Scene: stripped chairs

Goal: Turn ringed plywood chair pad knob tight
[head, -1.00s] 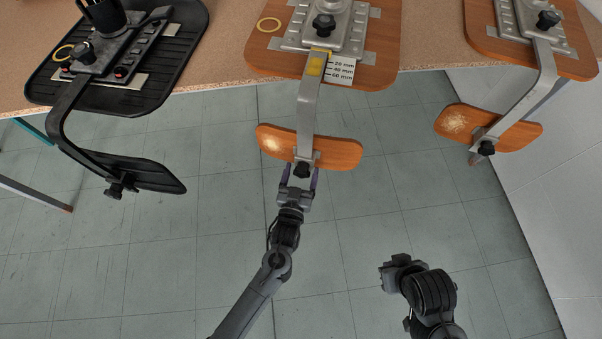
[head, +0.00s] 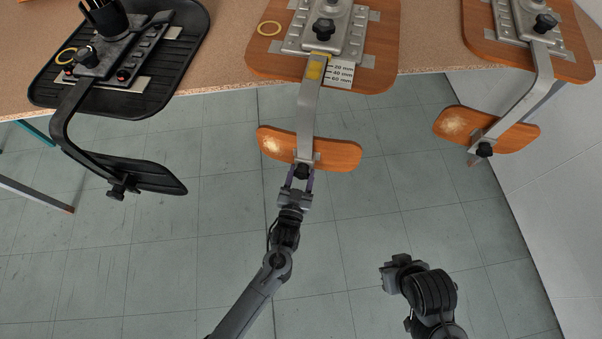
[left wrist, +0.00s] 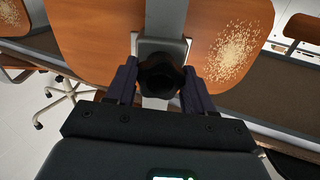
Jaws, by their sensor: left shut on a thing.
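The ringed plywood chair lies upside down in the middle of the head view, with its orange-brown seat (head: 377,75) on the bench and a yellow ring (head: 269,28) on it. A flat metal bar (head: 309,100) runs from it down to the plywood back pad (head: 338,154), past the bench edge. The black pad knob (head: 302,171) sits at the bar's lower end. In the left wrist view the knob (left wrist: 160,76) is between both fingers. My left gripper (head: 301,177) is shut on it. My right gripper (head: 390,273) hangs apart at lower right; its jaws are unclear.
A black chair (head: 52,92) with its own yellow ring lies to the left. Another plywood chair (head: 480,45) without a visible ring lies to the right. A millimetre scale label (head: 341,74) is by the middle bar. The tiled floor (head: 400,200) below the bench is open.

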